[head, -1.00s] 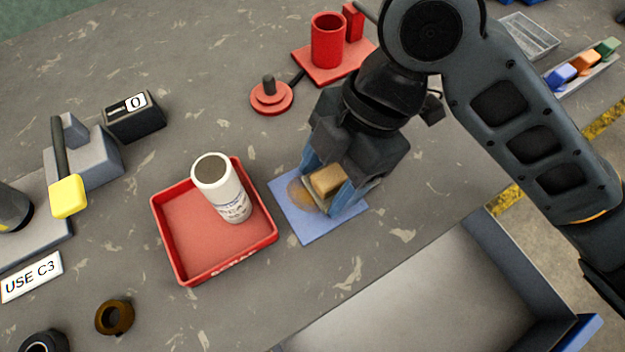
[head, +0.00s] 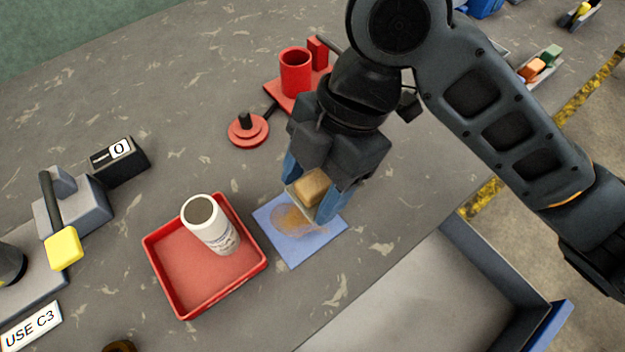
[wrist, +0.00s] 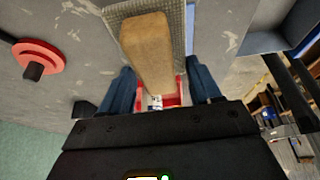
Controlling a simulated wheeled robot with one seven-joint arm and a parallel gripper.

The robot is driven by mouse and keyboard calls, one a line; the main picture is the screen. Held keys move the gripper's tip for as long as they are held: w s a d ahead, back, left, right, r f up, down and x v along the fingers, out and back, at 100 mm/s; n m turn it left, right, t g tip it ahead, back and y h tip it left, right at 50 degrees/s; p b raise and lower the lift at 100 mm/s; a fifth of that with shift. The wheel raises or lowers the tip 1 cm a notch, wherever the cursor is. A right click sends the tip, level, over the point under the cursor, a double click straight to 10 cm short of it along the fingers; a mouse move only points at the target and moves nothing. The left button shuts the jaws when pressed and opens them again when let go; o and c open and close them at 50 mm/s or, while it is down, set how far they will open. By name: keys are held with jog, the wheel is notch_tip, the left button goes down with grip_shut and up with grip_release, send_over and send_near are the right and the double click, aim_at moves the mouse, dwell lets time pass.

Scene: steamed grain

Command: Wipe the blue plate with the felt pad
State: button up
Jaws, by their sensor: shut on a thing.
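The blue plate (head: 292,252) lies flat on the grey bench, with a brownish smear (head: 290,217) on its surface. My gripper (head: 312,200) is above the plate's upper right part, shut on the felt pad's tan block (head: 312,184). In the wrist view the tan block (wrist: 148,50) sits between the blue fingers, with the grey pad (wrist: 180,20) beneath it. I cannot tell whether the pad touches the plate. My gripper hides part of the plate.
A large grey bin (head: 420,290) is at front right.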

jog(key=shift+r+p, duration=0.3)
jog(key=shift+r, duration=0.45)
jog(key=shift+r+p, duration=1.2)
jog(key=shift+r, duration=0.35)
